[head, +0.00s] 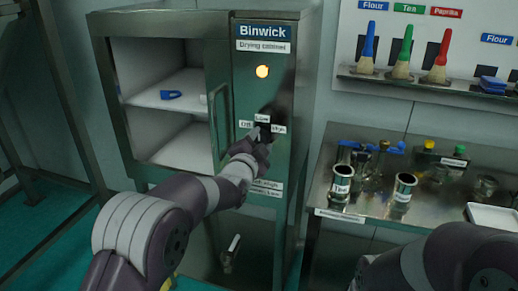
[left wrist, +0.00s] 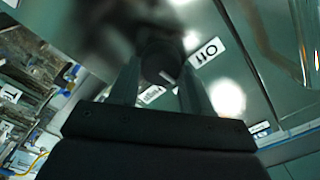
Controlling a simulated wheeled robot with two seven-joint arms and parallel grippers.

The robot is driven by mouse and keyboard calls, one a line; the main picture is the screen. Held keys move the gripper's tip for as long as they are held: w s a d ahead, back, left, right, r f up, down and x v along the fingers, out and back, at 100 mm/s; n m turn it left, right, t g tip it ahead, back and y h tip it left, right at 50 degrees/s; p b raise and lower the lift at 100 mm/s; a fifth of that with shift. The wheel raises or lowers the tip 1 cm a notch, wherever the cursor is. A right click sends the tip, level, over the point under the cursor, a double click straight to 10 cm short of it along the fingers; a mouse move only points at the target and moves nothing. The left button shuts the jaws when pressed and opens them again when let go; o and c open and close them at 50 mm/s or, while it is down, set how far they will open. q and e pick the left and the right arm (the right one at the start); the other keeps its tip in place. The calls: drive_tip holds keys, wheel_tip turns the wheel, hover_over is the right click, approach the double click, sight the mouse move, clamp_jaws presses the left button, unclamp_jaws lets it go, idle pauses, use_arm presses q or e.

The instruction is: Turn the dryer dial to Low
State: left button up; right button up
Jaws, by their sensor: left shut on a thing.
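The drying cabinet (head: 265,95) stands at centre left, with a Binwick sign on its front panel. My left gripper (head: 262,138) is at that panel, at the dial's labels, and is shut on the dark round dial (left wrist: 160,66), which shows between the fingers in the left wrist view. The dial is mostly hidden behind the gripper in the head view. A white mark on it faces the gap between the Off label (left wrist: 205,50) and another, partly covered label (left wrist: 152,95). The Low label (head: 262,118) shows above the gripper. My right gripper is out of view.
An amber lamp (head: 262,71) glows above the dial. The cabinet's door handle (head: 217,122) is just left of my gripper, and the shelves (head: 180,90) behind are open to view. A metal table (head: 335,205) with cans stands to the right.

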use_arm(q)
drive_tip(key=shift+f+m+b, duration=0.1)
drive_tip(key=shift+m+b, duration=0.25)
drive_tip(key=shift+m, duration=0.25)
drive_tip(key=o, duration=1)
drive_tip(key=b+v, duration=0.1)
drive_tip(key=v, duration=1.1)
drive_tip(key=shift+s+a, duration=0.1)
drive_tip(key=shift+s, duration=0.25)
